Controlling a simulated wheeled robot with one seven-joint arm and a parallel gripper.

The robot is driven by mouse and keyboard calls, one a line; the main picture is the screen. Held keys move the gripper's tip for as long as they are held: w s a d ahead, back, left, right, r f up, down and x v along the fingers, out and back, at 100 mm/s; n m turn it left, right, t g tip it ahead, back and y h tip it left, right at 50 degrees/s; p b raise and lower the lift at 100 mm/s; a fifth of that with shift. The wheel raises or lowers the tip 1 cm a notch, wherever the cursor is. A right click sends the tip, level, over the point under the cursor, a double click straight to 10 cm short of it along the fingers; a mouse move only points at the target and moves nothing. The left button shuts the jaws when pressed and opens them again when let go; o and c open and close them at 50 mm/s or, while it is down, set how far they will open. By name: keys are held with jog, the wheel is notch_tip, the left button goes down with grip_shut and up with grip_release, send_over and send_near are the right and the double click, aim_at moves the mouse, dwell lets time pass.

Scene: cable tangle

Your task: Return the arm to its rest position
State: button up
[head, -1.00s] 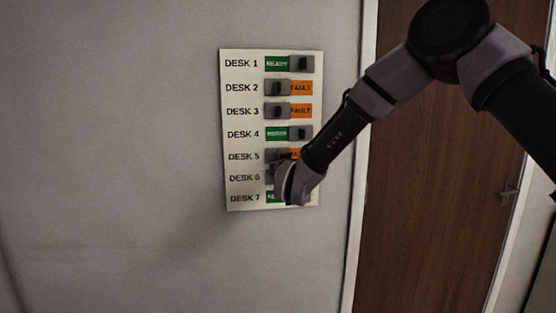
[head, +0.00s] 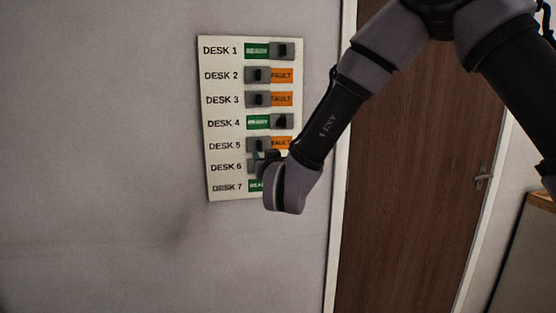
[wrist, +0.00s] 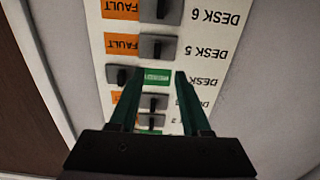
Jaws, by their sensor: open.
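My gripper (wrist: 156,76) is open and empty in the wrist view, its two dark green fingers in front of the panel near the DESK 4 row. In the head view my gripper (head: 268,155) is small and partly hidden by my wrist, in front of the lower panel rows. The white switch panel (head: 228,112) is on the wall, with rows DESK 1 to DESK 7. DESK 1 and 4 show green READY labels; DESK 2, 3 and 5 show orange FAULT. The wrist view, upside down, shows DESK 6 (wrist: 230,22) with FAULT. My wrist partly covers DESK 6 and DESK 7.
A brown door (head: 405,170) with a handle (head: 483,180) and white frame stands right of the panel. A wooden-topped piece of furniture (head: 541,203) is at the right edge. The wall (head: 100,150) left of the panel is bare.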

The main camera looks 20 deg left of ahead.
jog(key=w+d+r+m+g+h, duration=0.1)
jog(key=w+d+r, duration=0.3)
jog(key=d, duration=0.2)
jog(key=w+d+r+m+h, duration=0.1)
jog(key=w+d+r, duration=0.3)
jog(key=d+r, duration=0.15)
jog(key=d+r+m+g+h, duration=0.1)
jog(key=d+r+m+g, duration=0.15)
jog(key=d, duration=1.15)
jog(key=s+d+r+m+g+h, duration=0.1)
jog(key=s+d, duration=0.2)
jog(key=d, duration=0.4)
jog(key=s+d+r+m+g+h, duration=0.1)
jog(key=s+d, duration=0.2)
jog(key=d, duration=0.4)
jog(key=s+d+f+m+g+h, duration=0.2)
jog(key=s+d+m, duration=0.2)
jog(key=s+d, duration=0.8)
jog(key=s, duration=0.3)
jog(key=shift+s+d+f+h, duration=0.15)
jog(key=shift+d+f+h, duration=0.1)
jog(key=shift+d+h, duration=0.1)
